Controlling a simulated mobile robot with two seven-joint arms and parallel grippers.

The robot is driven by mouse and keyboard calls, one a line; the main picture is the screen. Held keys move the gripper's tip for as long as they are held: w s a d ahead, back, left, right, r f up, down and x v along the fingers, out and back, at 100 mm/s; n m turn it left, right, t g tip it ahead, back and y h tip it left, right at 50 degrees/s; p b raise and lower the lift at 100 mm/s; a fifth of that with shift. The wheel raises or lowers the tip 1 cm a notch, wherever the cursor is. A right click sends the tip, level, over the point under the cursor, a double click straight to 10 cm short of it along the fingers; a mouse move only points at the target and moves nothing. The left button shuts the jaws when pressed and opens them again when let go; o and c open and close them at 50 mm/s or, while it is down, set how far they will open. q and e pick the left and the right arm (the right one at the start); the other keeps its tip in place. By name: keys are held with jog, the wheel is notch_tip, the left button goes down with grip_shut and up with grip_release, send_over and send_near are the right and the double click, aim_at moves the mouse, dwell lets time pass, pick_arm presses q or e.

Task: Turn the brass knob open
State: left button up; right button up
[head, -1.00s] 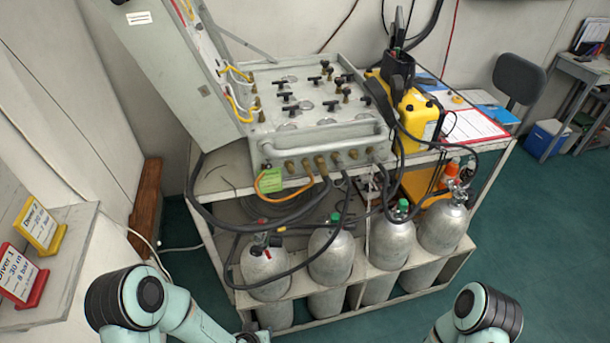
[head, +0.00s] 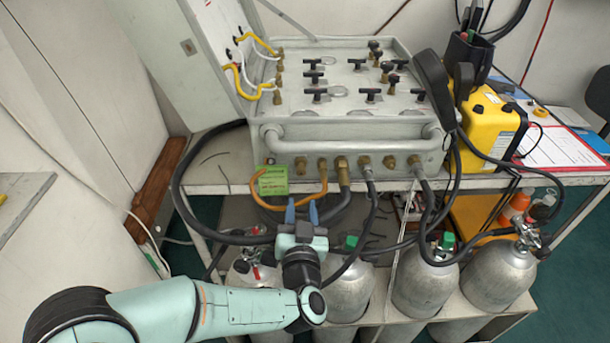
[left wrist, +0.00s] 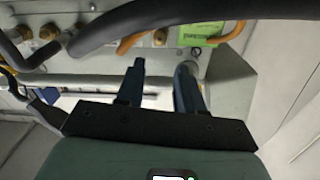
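The grey air panel (head: 330,133) stands on a shelf unit, with several black T-handles on brass stems on its top. Brass fittings (head: 322,167) line its front face; I cannot tell which brass part is the knob. My left gripper (head: 302,209) is in front of and below this row, near the green tag (head: 285,181). Its blue fingers are apart with nothing between them. The left wrist view shows the open gripper (left wrist: 161,68), with a brass fitting (left wrist: 160,37) and the green tag beyond its fingertips, not touching. My right gripper is out of view.
A thick black hose (left wrist: 150,20) crosses close beyond the fingers in the left wrist view. An orange hose (head: 256,190) loops beside the tag. Grey cylinders (head: 425,288) stand below. A yellow case (head: 490,130) sits right of the panel. The raised lid (head: 190,60) is at left.

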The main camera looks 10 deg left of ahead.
aim_at(301, 173)
pick_arm(q)
jog(key=b+x, duration=0.1)
jog(key=x, duration=1)
jog(key=shift+w+f, duration=0.1)
jog(key=shift+w, duration=0.05)
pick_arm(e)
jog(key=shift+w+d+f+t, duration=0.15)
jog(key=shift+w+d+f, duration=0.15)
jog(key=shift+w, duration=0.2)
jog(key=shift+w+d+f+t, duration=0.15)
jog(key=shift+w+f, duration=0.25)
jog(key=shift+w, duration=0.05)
pick_arm(q)
grip_shut()
